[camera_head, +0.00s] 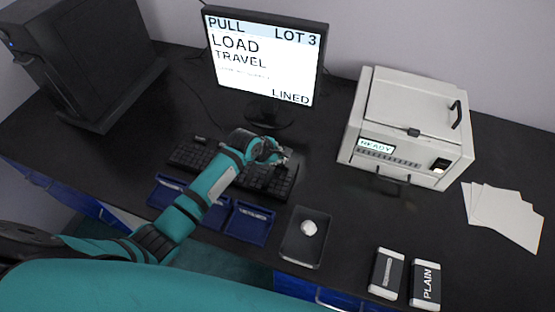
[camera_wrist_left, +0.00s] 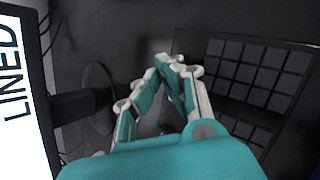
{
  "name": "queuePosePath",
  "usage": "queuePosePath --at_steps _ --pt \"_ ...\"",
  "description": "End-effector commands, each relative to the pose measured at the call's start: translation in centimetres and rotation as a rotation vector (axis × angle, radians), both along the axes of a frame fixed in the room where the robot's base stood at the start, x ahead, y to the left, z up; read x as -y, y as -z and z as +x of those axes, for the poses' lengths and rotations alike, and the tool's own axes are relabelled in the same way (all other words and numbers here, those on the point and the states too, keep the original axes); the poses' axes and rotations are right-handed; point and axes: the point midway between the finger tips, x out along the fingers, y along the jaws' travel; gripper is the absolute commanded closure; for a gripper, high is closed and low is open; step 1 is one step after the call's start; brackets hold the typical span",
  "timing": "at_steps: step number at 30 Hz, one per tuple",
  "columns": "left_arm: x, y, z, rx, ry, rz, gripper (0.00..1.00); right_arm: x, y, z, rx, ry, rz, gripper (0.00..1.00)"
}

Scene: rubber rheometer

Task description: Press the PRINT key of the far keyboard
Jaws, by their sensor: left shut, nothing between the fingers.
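The dark keyboard (camera_head: 190,157) lies on the black desk in front of the monitor. In the head view my left gripper (camera_head: 283,161) is over the keyboard's right part, and my left arm covers the keyboard's middle. The gripper is shut and empty. In the left wrist view the closed fingertips (camera_wrist_left: 166,62) are beside the keyboard's block of square keys (camera_wrist_left: 255,70), which is on the right. I cannot tell whether the fingertips touch anything. No PRINT label is legible on any key. My right gripper is not in view.
The monitor (camera_head: 264,60) reads PULL, LOT 3, LOAD, TRAVEL and LINED. A white machine (camera_head: 400,110) showing READY stands to the right. Blue trays (camera_head: 248,225) and a dark tray (camera_head: 297,250) with a white lump (camera_head: 309,228) lie in front. White sheets (camera_head: 500,215) lie at the right.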

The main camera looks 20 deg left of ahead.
Motion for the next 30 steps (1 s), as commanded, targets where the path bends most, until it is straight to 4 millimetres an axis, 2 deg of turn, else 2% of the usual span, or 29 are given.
queuePosePath --at_steps 30 --pt "0.05 0.87 -0.02 -0.001 0.000 0.000 1.00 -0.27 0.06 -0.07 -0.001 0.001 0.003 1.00"
